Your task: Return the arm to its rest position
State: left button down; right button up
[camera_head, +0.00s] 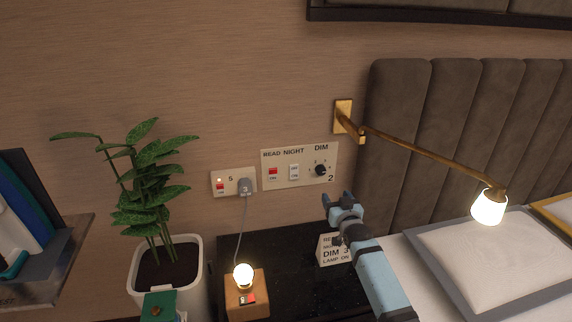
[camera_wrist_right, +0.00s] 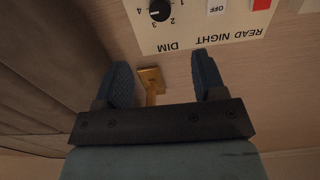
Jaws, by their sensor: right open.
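My right gripper (camera_head: 340,203) is light blue and open, with nothing between its fingers. It is raised over the black bedside top (camera_head: 285,250), in front of and below the switch panel (camera_head: 300,165) and apart from it. In the wrist view, the two dark fingers of the right gripper (camera_wrist_right: 160,68) are spread wide. The panel's lower edge (camera_wrist_right: 190,43) and DIM knob (camera_wrist_right: 159,10) show beyond them, upside down. My left gripper is not in view.
A lit wall lamp (camera_head: 488,207) reaches over the bed's pillow (camera_head: 500,250). A small lit lamp (camera_head: 243,276) is plugged into the left socket (camera_head: 232,182). A potted plant (camera_head: 165,265) stands left. A white card (camera_head: 333,250) stands beside my right arm.

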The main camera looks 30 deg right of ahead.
jog(key=s+a+f+n+g+y, duration=0.2)
jog(key=s+a+f, duration=0.3)
jog(key=s+a, duration=0.35)
jog(key=s+a+f+n+g+y, duration=0.1)
jog(key=s+a+f+n+y, duration=0.15)
jog(key=s+a+f, duration=0.45)
jog(key=s+a+r+g+y, duration=0.1)
jog(key=s+a+g+y, duration=0.1)
jog(key=s+a, duration=0.55)
jog(key=s+a+g+y, duration=0.1)
jog(key=s+a, duration=0.4)
jog(key=s, duration=0.6)
pick_arm(q)
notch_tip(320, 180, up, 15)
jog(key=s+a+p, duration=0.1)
jog(key=p, duration=1.9)
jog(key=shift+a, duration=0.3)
pick_arm(e)
notch_tip(320, 180, up, 16)
jog(key=s+n, duration=0.1)
jog(key=shift+s+d, duration=0.2)
jog(key=shift+d, duration=0.25)
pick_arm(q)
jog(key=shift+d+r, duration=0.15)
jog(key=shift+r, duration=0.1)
